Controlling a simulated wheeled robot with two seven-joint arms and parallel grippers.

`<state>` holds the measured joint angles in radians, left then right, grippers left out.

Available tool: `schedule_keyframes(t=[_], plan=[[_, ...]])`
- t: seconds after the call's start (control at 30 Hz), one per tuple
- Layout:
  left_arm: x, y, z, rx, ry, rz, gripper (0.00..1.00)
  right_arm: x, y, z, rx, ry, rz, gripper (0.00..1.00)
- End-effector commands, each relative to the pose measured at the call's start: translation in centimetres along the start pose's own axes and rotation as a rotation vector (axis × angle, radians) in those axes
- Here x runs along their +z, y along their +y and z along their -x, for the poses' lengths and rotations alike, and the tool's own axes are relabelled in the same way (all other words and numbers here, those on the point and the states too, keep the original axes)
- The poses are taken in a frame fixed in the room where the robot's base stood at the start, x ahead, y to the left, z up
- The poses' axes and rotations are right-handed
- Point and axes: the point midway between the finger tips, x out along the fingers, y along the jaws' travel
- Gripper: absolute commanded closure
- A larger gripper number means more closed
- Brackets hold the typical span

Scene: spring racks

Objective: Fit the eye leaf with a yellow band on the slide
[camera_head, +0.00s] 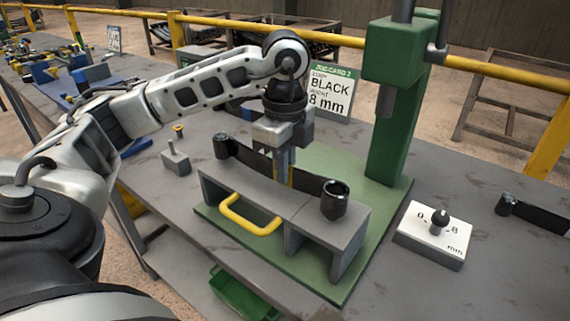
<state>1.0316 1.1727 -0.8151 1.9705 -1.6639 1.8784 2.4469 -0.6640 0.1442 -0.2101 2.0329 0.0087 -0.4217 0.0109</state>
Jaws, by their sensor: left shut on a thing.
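The eye leaf (252,160) is a dark strip with a black eye at each end, and a little yellow shows beside the fingers. My left gripper (284,165) points down and is shut on the leaf near its middle. The slide (280,196) is a grey bench-like piece with a yellow handle (250,215) on its front. The leaf runs along the slide's top, with its right eye (335,200) over the slide's right part. I cannot tell whether the leaf touches the slide. My right gripper is not in view.
The slide stands on a green base plate (374,212) beside a green press column (388,130). A white gauge block (432,236) with a black knob and another dark leaf (540,218) lie right. A small grey block (176,162) stands left. A job card (331,93) reads "BLACK 8 mm".

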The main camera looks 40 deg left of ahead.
Motion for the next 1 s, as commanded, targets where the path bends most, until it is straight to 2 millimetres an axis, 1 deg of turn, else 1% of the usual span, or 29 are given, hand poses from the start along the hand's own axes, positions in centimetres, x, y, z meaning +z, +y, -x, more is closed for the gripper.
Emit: schedule_keyframes(t=[0.4,0.43,0.47,0.5,0.7,0.73,0.8,1.0], plan=[[0.00,-0.07,-0.15,-0.005,0.002,0.001,1.00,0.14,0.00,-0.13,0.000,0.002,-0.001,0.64],[0.00,-0.07,-0.16,-0.005,0.002,0.001,0.88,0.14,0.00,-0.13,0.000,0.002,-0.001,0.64],[0.00,-0.07,-0.16,-0.005,0.002,0.001,0.80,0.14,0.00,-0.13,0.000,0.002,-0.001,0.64],[0.00,-0.06,-0.18,-0.005,0.001,0.000,0.69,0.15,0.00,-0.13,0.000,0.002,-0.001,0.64],[0.00,-0.03,-0.27,-0.002,0.001,0.000,0.68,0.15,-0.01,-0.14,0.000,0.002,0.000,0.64],[0.00,0.04,-0.48,0.003,-0.001,0.000,0.63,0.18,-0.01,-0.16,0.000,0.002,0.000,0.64],[0.00,0.04,-0.47,0.003,-0.001,0.000,0.46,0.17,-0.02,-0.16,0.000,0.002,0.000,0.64],[-0.01,0.01,-0.41,0.001,0.000,0.000,0.46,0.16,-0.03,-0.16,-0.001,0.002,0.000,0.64]])
